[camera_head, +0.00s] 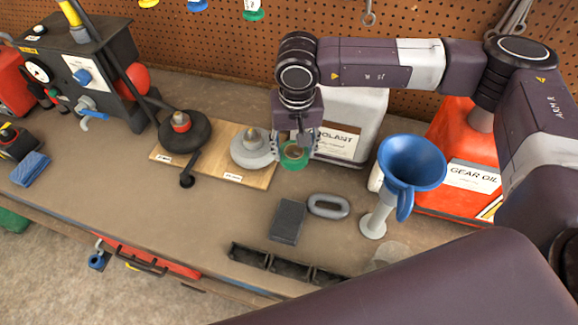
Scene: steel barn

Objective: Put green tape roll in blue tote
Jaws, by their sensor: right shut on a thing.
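The green tape roll (293,165), with a tan core, is between the fingers of my right gripper (295,155). The gripper points down and is shut on it, beside the grey disc on the wooden board. The fingers partly cover the roll. I cannot tell whether the roll touches the bench or hangs just above it. I see no blue tote in this view. My left gripper is not in view.
A white coolant jug (350,120) stands behind the roll. A blue funnel (412,165) and a red gear oil can (462,150) stand to the right. A dark block (287,221) and a grey ring (328,206) lie in front. The bench's left front is mostly clear.

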